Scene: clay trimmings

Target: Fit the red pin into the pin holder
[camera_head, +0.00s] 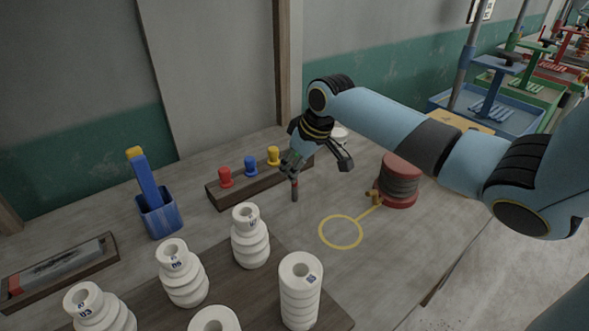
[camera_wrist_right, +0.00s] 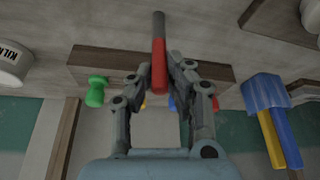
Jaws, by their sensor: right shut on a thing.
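My right gripper (camera_head: 292,168) is shut on the red pin (camera_wrist_right: 159,68), which has a red body and a dark grey shaft. The pin also shows in the head view (camera_head: 295,190), hanging roughly upright with its shaft down, beside the holder's right part. The pin holder (camera_head: 217,200) is a dark wooden bar on the table, also in the wrist view (camera_wrist_right: 100,59). It carries a red knob (camera_head: 225,177), a blue knob (camera_head: 251,166) and a yellow knob (camera_head: 273,156).
A blue cup (camera_head: 160,217) with tools stands left of the holder. White ringed clay pieces (camera_head: 250,240) stand on a dark board in front. A red-based spool (camera_head: 398,182) stands at right beside a yellow ring mark (camera_head: 341,232). A white tub (camera_wrist_right: 12,65) stands beyond the green knob.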

